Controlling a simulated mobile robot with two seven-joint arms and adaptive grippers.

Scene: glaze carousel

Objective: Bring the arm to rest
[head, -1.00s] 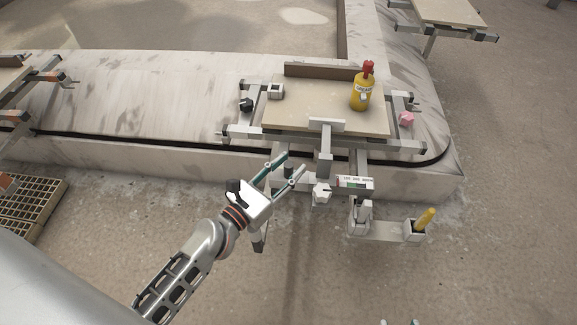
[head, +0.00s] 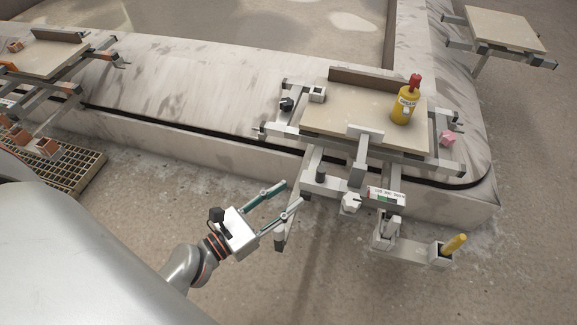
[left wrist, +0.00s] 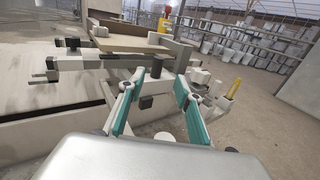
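My left gripper (head: 277,202) is open and empty in the head view. It is in front of the carousel's near side, a little left of the bracket below the near carriage. In the left wrist view its two teal-padded fingers (left wrist: 158,105) stand apart with nothing between them. The carriage's frame shows beyond them. My right gripper is not in view.
The near carriage's board (head: 320,118) bears a yellow bottle (head: 404,106) with a red top. A pink knob (head: 447,139) is at its right. A yellow-handled tool (head: 454,244) stands in a holder at the lower right. A floor grate (head: 72,172) lies at the left.

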